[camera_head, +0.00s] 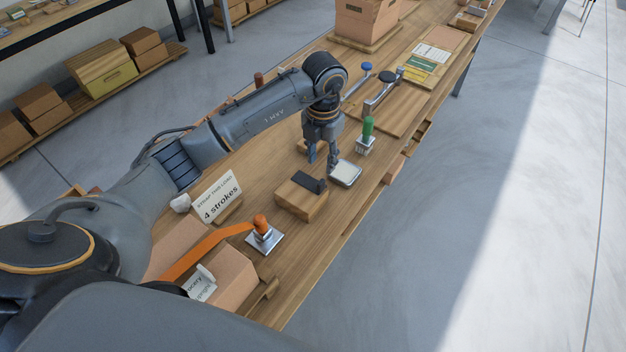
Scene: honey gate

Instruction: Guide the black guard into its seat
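The black guard (308,183) is a small dark piece on top of a wooden block (301,203) on the bench. Its right end stands up a little higher than the rest. I cannot tell from this view how it sits relative to any seat in the block. My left gripper (322,164) points down just behind the guard in the picture, between the block and a small silver-rimmed pad (346,174). Its two fingers are apart with nothing visible between them. Whether a fingertip touches the guard or pad is unclear. My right gripper is not in view.
A "4 strokes" card (217,197) stands at left. A board with a lever (384,93) lies farther back. The bench's right edge is close.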

